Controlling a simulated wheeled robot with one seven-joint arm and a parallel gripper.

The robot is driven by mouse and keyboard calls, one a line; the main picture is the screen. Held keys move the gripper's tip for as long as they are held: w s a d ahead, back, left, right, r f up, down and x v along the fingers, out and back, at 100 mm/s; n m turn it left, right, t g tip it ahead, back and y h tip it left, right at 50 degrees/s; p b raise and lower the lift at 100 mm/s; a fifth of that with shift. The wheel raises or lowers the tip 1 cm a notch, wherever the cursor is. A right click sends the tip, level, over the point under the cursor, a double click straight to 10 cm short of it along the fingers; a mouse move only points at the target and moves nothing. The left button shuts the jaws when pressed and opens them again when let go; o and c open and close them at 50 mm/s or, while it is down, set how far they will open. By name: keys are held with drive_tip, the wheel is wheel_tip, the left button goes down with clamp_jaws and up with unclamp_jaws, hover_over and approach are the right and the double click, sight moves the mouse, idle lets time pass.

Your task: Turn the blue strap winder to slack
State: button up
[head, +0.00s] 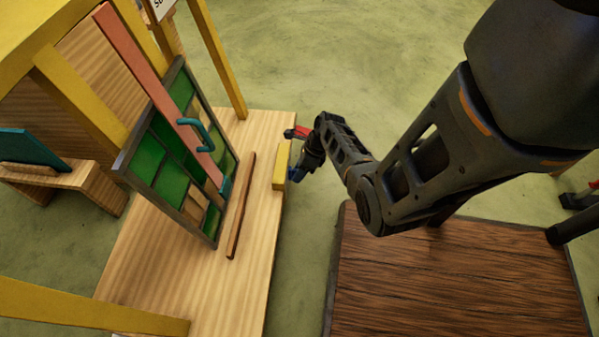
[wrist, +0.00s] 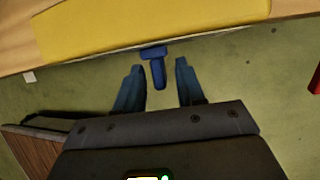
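The blue strap winder (wrist: 157,72) shows in the wrist view as a small T-shaped handle just below the edge of the yellow block. My gripper (wrist: 160,68) is open, with its two blue fingers on either side of the winder's stem. Gaps show between the stem and both fingers, and nothing is gripped. In the head view my gripper (head: 304,162) is at the bench's right edge, beside the yellow block (head: 281,165). The winder is hard to tell from the fingers there. The leaded panel (head: 172,160) with green panes leans on the bench, crossed by a salmon bar (head: 150,80).
The wooden bench (head: 145,265) carries a loose brown strip (head: 241,207). A red part (head: 297,132) is close to my gripper, and red shows at the wrist view's right edge (wrist: 315,82). A teal handle (head: 194,133) is on the bar. Green floor is open beyond.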

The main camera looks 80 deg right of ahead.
clamp_jaws()
idle(0.3)
drive_tip(key=shift+a+r+p, duration=0.1)
drive_tip(key=shift+p, duration=0.2)
drive_tip(key=shift+a+r+n+h+p, duration=0.1)
drive_tip(key=shift+a+n+h+p, duration=0.25)
drive_tip(key=shift+h+p, duration=0.8)
drive_tip(key=n+t+h+b, duration=0.1)
drive_tip(key=h+b, duration=0.2)
drive_tip(key=h, duration=0.1)
drive_tip(key=a+f+n+t+h+b, duration=0.1)
drive_tip(key=h+b, duration=0.2)
drive_tip(key=h, duration=0.1)
drive_tip(key=f+n+h+b, duration=0.1)
drive_tip(key=h+b, duration=0.2)
drive_tip(key=h, duration=0.2)
drive_tip(key=shift+a+f+t, duration=0.1)
drive_tip(key=shift+a+t, duration=0.25)
drive_tip(key=shift+t, duration=0.05)
